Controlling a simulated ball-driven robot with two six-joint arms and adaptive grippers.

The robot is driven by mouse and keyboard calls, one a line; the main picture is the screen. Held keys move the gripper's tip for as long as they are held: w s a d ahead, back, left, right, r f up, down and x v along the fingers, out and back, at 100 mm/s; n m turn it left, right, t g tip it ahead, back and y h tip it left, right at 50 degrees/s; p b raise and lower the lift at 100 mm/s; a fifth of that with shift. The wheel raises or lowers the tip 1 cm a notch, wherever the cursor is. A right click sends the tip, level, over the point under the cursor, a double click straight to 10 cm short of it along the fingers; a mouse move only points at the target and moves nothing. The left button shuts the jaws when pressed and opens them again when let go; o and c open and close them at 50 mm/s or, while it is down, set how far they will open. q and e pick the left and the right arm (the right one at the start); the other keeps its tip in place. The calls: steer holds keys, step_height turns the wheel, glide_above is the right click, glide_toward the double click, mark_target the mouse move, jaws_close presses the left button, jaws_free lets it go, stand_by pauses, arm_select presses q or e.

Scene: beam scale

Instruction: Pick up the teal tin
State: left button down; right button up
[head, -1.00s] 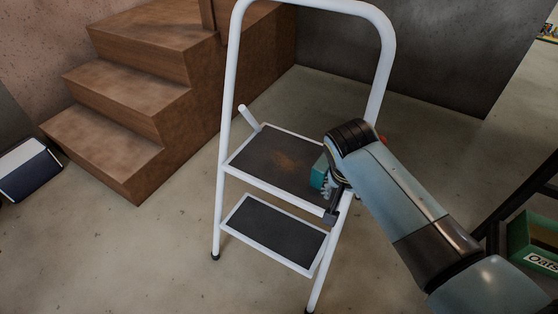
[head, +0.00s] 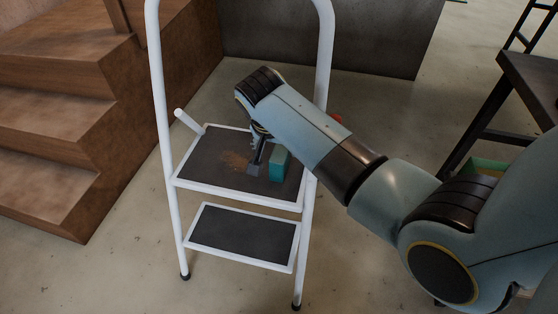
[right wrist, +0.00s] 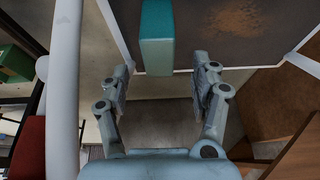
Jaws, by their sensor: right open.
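The teal tin (head: 278,163), a small upright block, stands on the dark top step (head: 205,165) of a white step stool, near its right side. In the right wrist view the tin (right wrist: 157,38) is ahead of the fingers, centred between their lines. My right gripper (head: 257,168) is at the tin in the head view, its visible finger just left of it. In the right wrist view the gripper (right wrist: 160,78) is open with nothing between its fingertips. My left gripper is in neither view.
The stool's white frame (head: 321,80) rises beside my right arm. A brown patch (head: 235,160) marks the top step. Wooden stairs (head: 60,130) stand at left and a dark table (head: 530,80) at right. A red thing (head: 336,118) shows partly behind my arm.

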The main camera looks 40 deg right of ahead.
mark_target(280, 153)
steer(key=b+x, duration=0.1)
steer(key=x, duration=0.3)
steer(key=shift+s+f+b, duration=0.2)
steer(key=shift+f+b, duration=0.05)
steer(key=shift+b, duration=0.15)
steer(key=shift+w, duration=0.1)
steer(key=shift+c, duration=0.7)
steer(key=c, duration=1.1)
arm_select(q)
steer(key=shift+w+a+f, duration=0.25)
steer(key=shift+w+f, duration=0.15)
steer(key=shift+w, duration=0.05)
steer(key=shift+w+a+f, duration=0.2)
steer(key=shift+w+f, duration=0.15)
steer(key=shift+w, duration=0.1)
arm_select(e)
steer(key=shift+c, duration=0.2)
